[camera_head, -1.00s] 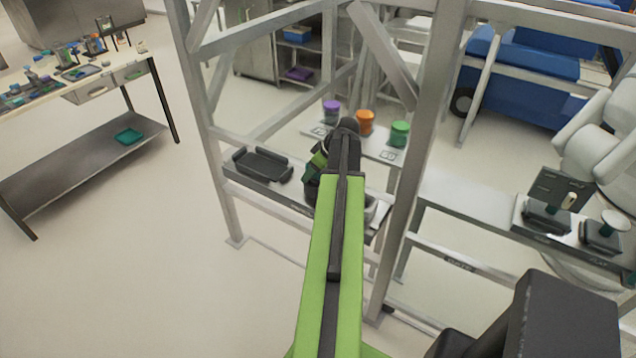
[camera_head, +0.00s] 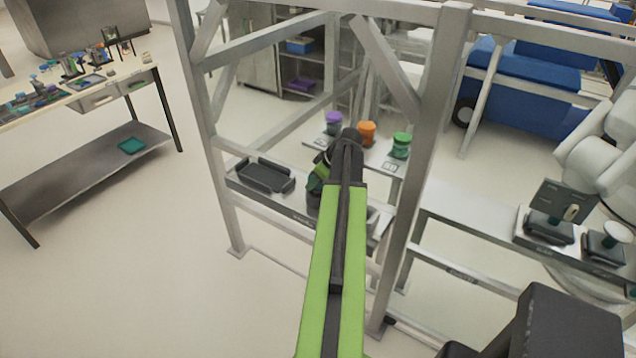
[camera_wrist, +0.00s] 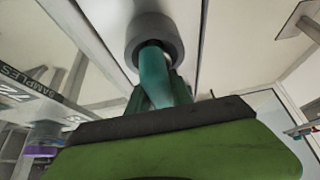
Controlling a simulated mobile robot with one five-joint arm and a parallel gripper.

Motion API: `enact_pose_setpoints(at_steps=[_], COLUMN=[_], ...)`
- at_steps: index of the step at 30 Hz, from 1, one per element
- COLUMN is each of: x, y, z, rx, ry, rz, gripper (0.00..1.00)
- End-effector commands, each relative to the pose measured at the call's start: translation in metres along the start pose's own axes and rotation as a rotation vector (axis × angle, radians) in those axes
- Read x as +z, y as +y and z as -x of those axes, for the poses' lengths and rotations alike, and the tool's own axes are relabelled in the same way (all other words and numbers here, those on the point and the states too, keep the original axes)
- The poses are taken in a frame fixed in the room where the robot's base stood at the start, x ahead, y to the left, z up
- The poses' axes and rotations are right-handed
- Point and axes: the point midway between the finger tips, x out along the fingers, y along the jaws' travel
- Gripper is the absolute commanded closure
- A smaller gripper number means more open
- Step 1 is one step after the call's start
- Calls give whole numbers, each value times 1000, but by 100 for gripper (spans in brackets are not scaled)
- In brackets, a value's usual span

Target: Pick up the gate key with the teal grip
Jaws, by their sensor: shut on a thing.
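The gate key's teal grip (camera_wrist: 155,75) shows in the wrist view, directly beyond the dark edge of my gripper, with a grey round collar or knob (camera_wrist: 155,38) at its far end. My gripper (camera_head: 319,178) is shut on the key. In the head view it is over the shelf inside the metal frame, right of the black tray. My arm hides most of the key there, and whether the key touches the shelf cannot be told.
A black tray (camera_head: 265,176) lies on the shelf to the left. Purple (camera_head: 334,123), orange (camera_head: 366,133) and green (camera_head: 400,145) lidded jars stand behind. The frame's upright (camera_head: 425,170) is close on the right. Open floor lies to the left.

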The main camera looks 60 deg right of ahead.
Motion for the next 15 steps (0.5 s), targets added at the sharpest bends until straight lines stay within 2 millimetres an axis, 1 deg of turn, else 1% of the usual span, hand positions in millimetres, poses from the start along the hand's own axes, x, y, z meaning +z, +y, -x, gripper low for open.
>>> enact_pose_setpoints(at_steps=[5,12,15], x=[-14,-40,-48], y=[0,0,0], z=[23,69,83], rx=[0,0,0], ry=[1,1,1], rz=[0,0,0], gripper=[100,100,100])
